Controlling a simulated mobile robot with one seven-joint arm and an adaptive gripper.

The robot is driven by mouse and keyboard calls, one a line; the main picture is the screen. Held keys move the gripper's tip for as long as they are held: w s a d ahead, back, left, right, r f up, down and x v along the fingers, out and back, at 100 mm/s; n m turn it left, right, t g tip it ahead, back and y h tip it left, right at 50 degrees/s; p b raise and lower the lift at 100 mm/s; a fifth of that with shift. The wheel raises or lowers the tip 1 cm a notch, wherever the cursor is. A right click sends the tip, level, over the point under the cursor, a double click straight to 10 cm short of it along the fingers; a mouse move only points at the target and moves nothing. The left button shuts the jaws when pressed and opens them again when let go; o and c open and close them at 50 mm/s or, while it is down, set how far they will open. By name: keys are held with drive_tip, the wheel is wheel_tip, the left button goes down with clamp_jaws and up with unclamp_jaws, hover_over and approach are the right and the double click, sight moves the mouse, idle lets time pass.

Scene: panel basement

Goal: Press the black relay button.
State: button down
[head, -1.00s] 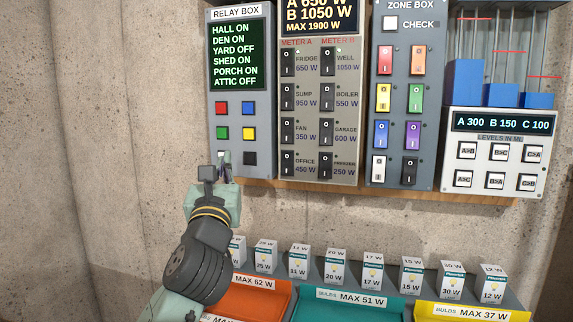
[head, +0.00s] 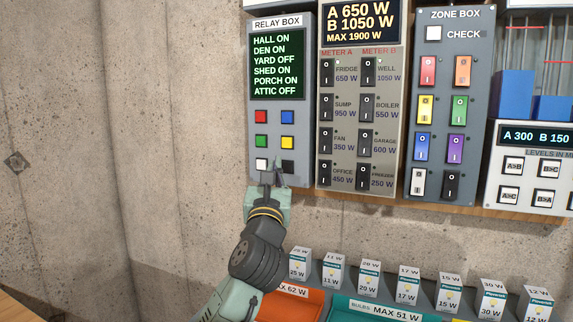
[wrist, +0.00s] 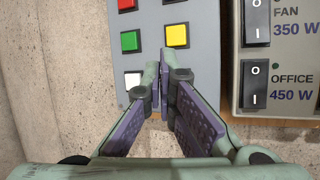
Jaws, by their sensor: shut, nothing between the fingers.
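The relay box (head: 258,100) is a grey panel on the wall with a green-lettered screen (head: 275,66) above several square buttons. The screen reads hall on, den on, yard off, shed on, porch on, attic off. The black button (head: 288,169) is at the bottom right of the buttons, partly covered by my gripper (head: 275,165) in the head view. The white button (head: 262,165) is just left of it. In the wrist view my gripper (wrist: 164,72) is shut and empty, its tips right of the white button (wrist: 133,79), hiding the black button. I cannot tell whether the tips touch the panel.
The meter panel (head: 345,185) with rocker switches stands close to the right of the relay box. The zone box (head: 433,203) is further right. Below are small bulb boxes (head: 333,270) and an orange tray (head: 285,303). Bare concrete wall (head: 130,120) is on the left.

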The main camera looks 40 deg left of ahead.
drive_tip(key=shift+w+a, duration=0.2)
drive_tip(key=shift+w, duration=0.6)
drive_tip(key=shift+w+a, duration=0.2)
drive_tip(key=shift+w, duration=0.6)
drive_tip(key=shift+w, duration=0.15)
drive_tip(key=shift+w+a, duration=0.1)
drive_tip(key=shift+w, duration=0.15)
drive_tip(key=shift+w+a, duration=0.1)
drive_tip(key=shift+w, duration=0.4)
idle(0.8)
drive_tip(key=shift+s, duration=0.1)
drive_tip(key=shift+s+d, duration=0.2)
drive_tip(key=shift+s, duration=0.6)
drive_tip(key=b, duration=0.1)
approach(285, 156)
drive_tip(key=shift+s+a+r, duration=0.75)
drive_tip(key=shift+s+r, duration=0.15)
drive_tip(key=shift+r, duration=0.1)
